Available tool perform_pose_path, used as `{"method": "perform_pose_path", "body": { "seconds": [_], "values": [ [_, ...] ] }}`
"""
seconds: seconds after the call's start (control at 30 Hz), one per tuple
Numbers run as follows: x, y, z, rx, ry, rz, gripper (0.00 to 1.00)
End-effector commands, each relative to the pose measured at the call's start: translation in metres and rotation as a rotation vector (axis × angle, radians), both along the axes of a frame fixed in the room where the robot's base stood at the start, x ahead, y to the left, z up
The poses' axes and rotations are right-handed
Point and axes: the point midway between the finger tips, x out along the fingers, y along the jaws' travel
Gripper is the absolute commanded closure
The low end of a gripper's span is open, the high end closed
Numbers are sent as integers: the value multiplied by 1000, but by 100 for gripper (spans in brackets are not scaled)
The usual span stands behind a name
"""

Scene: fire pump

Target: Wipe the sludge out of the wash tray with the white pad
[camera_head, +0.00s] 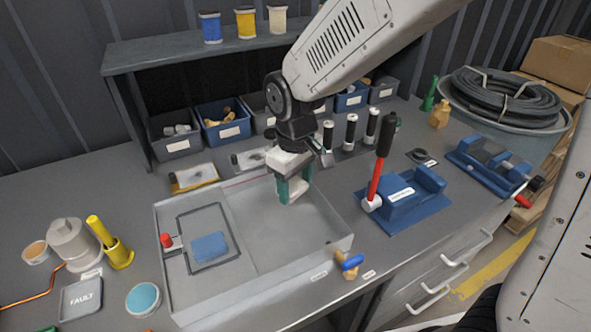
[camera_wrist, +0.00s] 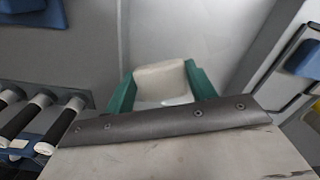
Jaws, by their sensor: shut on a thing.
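My gripper (camera_head: 292,190) points down into the right part, near the back wall. Its green fingers are shut on the white pad (camera_wrist: 160,80), which shows between them in the wrist view. I cannot tell whether the pad touches the tray floor. No distinct sludge shows on the visible grey floor; the area under my gripper is hidden.
A brass valve with a blue handle (camera_head: 350,263) sits by the front right corner.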

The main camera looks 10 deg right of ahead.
Motion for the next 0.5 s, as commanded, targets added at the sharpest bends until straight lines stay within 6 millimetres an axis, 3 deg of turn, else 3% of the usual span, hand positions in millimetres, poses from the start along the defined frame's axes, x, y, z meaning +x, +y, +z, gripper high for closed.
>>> {"method": "perform_pose_path", "body": {
  "seconds": [0.3,0.5],
  "values": [
    [1,-1,29,1,-1,-2,70],
    [0,-1,36,0,0,-3,70]
  ]
}}
